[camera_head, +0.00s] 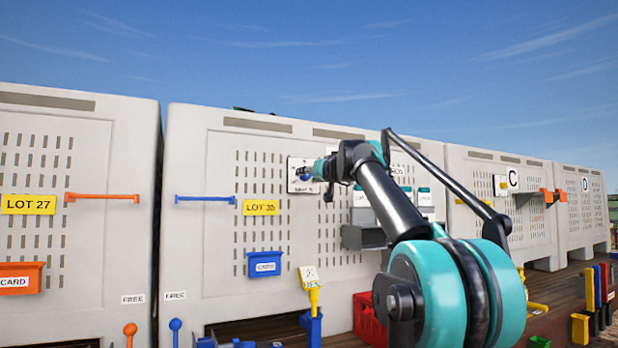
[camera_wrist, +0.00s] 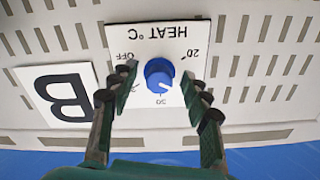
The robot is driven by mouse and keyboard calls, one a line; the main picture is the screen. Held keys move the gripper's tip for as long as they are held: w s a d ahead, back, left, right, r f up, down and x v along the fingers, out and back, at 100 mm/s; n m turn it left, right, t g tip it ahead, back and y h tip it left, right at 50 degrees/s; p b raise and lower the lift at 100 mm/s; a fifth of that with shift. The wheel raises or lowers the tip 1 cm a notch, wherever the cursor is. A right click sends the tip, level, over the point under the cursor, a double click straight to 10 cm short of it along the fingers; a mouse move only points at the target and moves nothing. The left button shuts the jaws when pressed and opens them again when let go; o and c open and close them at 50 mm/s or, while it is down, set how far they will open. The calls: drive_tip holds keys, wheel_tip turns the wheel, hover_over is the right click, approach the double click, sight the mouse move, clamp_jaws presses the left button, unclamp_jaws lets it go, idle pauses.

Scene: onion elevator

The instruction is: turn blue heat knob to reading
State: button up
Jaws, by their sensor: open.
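The blue heat knob (camera_wrist: 160,76) sits on a white dial plate (camera_wrist: 177,42) marked HEAT °C, which appears upside down in the wrist view. Markings OFF, 20 and a number that looks like 50 show around it, and one mark is partly hidden by a finger. A white pointer line on the knob points toward the lower right in that view. My gripper (camera_wrist: 162,92) is open, with one finger on each side of the knob and a gap to both. In the head view the knob (camera_head: 306,175) is partly covered by my gripper (camera_head: 318,172).
A sign with a B (camera_wrist: 62,92) is beside the plate. The plate is on a large grey slotted crate (camera_head: 215,270). A yellow LOT 35 label (camera_head: 261,207), a blue bar (camera_head: 204,199), a blue card box (camera_head: 264,264) and a grey tray (camera_head: 362,238) are nearby.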

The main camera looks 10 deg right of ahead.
drive_tip(key=v, duration=1.2)
drive_tip(key=shift+s, duration=0.1)
